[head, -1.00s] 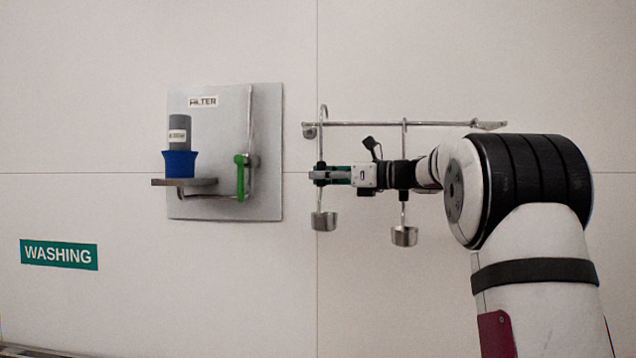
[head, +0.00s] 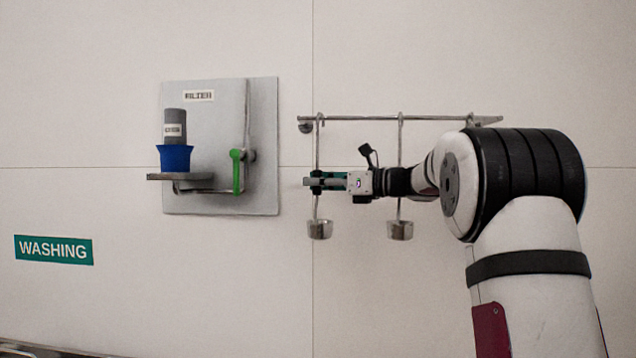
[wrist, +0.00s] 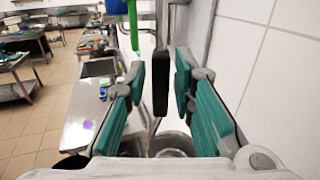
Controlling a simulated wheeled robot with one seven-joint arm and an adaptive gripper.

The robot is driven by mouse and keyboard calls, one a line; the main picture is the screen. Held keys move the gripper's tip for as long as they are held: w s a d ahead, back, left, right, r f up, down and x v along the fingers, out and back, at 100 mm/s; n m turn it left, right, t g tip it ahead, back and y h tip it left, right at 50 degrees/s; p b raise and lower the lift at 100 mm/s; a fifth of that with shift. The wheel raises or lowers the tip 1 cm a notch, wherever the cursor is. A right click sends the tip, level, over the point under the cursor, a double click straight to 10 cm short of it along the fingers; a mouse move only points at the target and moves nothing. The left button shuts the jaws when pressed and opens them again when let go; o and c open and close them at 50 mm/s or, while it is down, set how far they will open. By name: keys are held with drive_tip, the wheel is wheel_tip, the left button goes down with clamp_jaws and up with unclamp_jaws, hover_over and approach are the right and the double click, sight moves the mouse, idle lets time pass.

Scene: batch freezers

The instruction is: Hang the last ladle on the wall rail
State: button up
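The wall rail (head: 355,118) is a thin metal bar on the wall. A steel ladle (head: 320,230) hangs upright at its left end, its hook over the bar. My gripper (head: 314,181) is around this ladle's handle, below the rail. In the wrist view the ladle's dark handle section (wrist: 161,85) stands between the green fingers, with a gap on both sides, so the gripper is open. The bowl lies below, partly hidden. A second ladle (head: 400,230) hangs to the right, its handle partly hidden by my arm.
A grey filter panel (head: 218,100) with a blue-and-grey filter on a shelf (head: 180,177) and a green lever (head: 236,172) is on the wall to the left. A WASHING sign (head: 54,250) is lower left. The wrist view shows steel tables (wrist: 97,95) beyond.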

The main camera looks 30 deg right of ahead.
idle(0.3)
drive_tip(key=v, duration=1.2)
drive_tip(key=s+a+f+n+g+h, duration=0.1)
drive_tip(key=s+a+f+n+g, duration=0.2)
drive_tip(key=a, duration=0.5)
drive_tip(key=s+a+f+n+g+h, duration=0.1)
drive_tip(key=s+a+f+n+g, duration=0.15)
drive_tip(key=a+f+n, duration=0.4)
drive_tip(key=s+a+f+n+g+h, duration=0.1)
drive_tip(key=s+a+f+n+g, duration=0.15)
drive_tip(key=a, duration=0.65)
drive_tip(key=s+a+f+n+h, duration=0.1)
drive_tip(key=s+f+n+h, duration=0.2)
drive_tip(key=s+f+n, duration=0.4)
drive_tip(key=s+a+f+n+g+h+b, duration=0.1)
drive_tip(key=s+a+f+n+h, duration=0.1)
drive_tip(key=s+f+n+h, duration=0.2)
drive_tip(key=s+f+n, duration=0.3)
drive_tip(key=s+n, duration=0.2)
drive_tip(key=s, duration=0.3)
drive_tip(key=shift+s+a+f+n+h, duration=0.2)
drive_tip(key=shift+s+f+n+h, duration=0.1)
drive_tip(key=shift+n, duration=0.1)
